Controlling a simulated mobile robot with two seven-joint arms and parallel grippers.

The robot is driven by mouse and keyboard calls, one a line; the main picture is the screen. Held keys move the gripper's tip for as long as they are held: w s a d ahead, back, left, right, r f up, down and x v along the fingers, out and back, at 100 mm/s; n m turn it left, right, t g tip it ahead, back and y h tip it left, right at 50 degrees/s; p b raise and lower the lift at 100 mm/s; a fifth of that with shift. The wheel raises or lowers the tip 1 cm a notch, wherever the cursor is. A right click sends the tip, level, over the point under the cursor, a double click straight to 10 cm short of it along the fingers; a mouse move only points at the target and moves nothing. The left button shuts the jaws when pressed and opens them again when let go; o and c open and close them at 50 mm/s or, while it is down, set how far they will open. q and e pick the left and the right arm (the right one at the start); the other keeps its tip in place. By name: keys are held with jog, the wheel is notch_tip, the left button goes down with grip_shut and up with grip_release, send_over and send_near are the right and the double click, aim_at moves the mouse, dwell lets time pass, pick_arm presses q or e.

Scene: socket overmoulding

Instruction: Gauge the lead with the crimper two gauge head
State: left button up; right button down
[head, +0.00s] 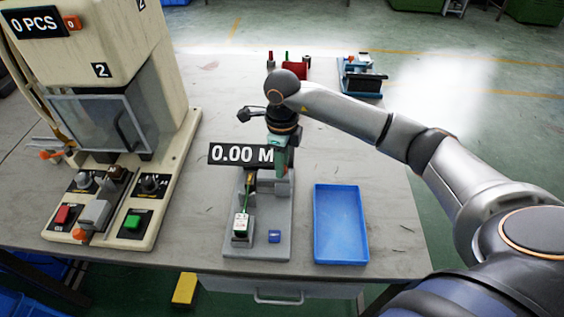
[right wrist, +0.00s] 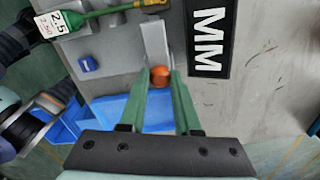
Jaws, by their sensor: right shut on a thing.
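The gauge head is a grey fixture (head: 268,243) on the bench, with a black readout (head: 240,154) showing 0.00 M and the rest cut off by my arm. In the right wrist view the readout (right wrist: 208,38) shows MM. My right gripper (head: 281,168) reaches down over the back of the fixture; in the right wrist view its green fingers (right wrist: 160,84) are shut on the orange knob (right wrist: 160,75) of a grey lever (right wrist: 154,45). A lead with a white tag (head: 241,224) lies on the fixture's left side; its green and yellow cable (right wrist: 110,11) runs toward the lever. My left gripper is not in view.
A blue tray (head: 341,253) lies right of the fixture, and a small blue block (head: 274,237) sits on its front. A beige press (head: 170,180) marked 2 stands at left. Red and dark items (head: 290,68) lie behind. The bench between is mostly clear.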

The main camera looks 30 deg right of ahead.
aim_at(263, 174)
jog(key=shift+w, duration=0.1)
jog(key=w+a, duration=0.1)
jog(key=w+a+b, duration=0.1)
jog(key=a, duration=0.1)
jog(key=shift+w+a, duration=0.25)
jog(key=shift+a, duration=0.15)
jog(key=c, duration=0.6)
grip_release()
notch_tip(263, 174, up, 13)
jog(key=shift+f+b, duration=0.2)
jog(key=shift+b, duration=0.25)
